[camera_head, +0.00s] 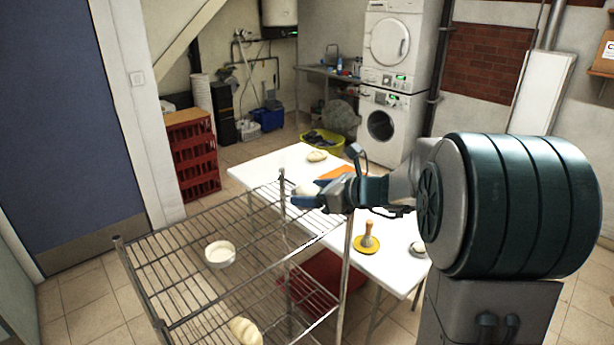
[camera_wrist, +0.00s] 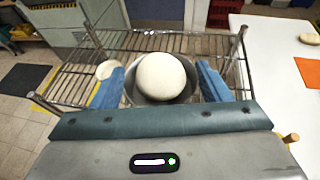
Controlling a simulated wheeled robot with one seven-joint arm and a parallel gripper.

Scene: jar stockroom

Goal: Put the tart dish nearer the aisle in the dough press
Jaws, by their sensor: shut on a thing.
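My gripper (camera_head: 303,197) is raised over the far end of the wire rack, beside the white table. In the wrist view its blue fingers (camera_wrist: 160,88) are closed on a round grey dish (camera_wrist: 129,94) with a pale dough-like ball (camera_wrist: 162,77) in or over it. The head view shows the ball (camera_head: 303,189), but the fingers hide most of the dish. A white round dish (camera_head: 220,254) stands on the rack; it also shows in the wrist view (camera_wrist: 110,69). I cannot tell which thing is the dough press.
The wire rack (camera_head: 188,277) has upright posts near my gripper and a pale loaf (camera_head: 243,331) at its front. The white table (camera_head: 266,165) holds a yellow disc with a wooden handle (camera_head: 367,241), an orange mat (camera_head: 338,172) and pale dough pieces (camera_head: 317,156).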

